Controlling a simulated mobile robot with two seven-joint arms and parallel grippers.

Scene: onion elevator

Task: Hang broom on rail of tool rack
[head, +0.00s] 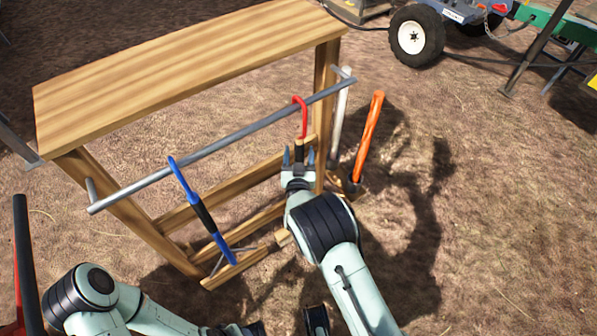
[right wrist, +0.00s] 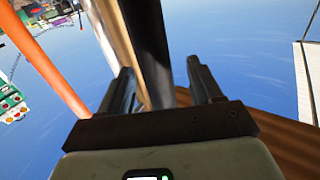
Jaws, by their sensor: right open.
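A tool with a red hooked top and black grip, which looks like the broom (head: 303,118), hangs upright with its hook at the metal rail (head: 225,142) of the wooden tool rack (head: 190,58). My right gripper (head: 299,155) is open around its black grip, just below the hook. The right wrist view shows the dark handle (right wrist: 148,45) between the two fingers. The tool's lower part is hidden behind my right arm. A blue tool with a black grip (head: 195,200) hangs further left on the rail.
An orange pole (head: 369,135) and a white pole (head: 340,120) stand by the rack's right post. A red and black pole (head: 23,260) stands at the far left. A wheeled machine (head: 417,35) is at the back right. Bare dirt lies between.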

